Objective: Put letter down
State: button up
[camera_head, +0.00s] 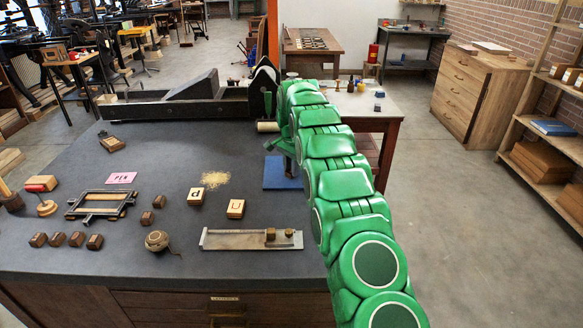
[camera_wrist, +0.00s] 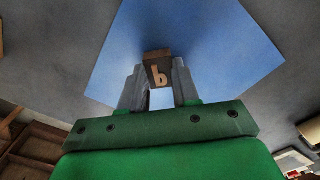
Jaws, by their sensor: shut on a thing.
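My gripper (camera_wrist: 158,82) is shut on a small brown letter block (camera_wrist: 158,72) with a pale raised letter on its face, like a "b" as seen in the wrist view. The block sits between the two grey fingertips. A blue mat (camera_wrist: 205,35) lies behind and below the block in that view. I cannot tell whether the block touches it. In the head view the blue mat (camera_head: 284,180) lies at the right side of the dark table, under the end of my green arm. The block and fingertips cannot be made out clearly there.
Two pale letter blocks (camera_head: 196,196) (camera_head: 235,208) stand mid-table near yellowish powder (camera_head: 215,179). A metal composing stick (camera_head: 250,240) lies in front. Several dark blocks (camera_head: 76,239), a frame (camera_head: 100,204) and a twine ball (camera_head: 157,241) are left. A long press (camera_head: 180,100) stands behind.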

jog(key=shift+f, duration=0.1)
jog(key=o, duration=1)
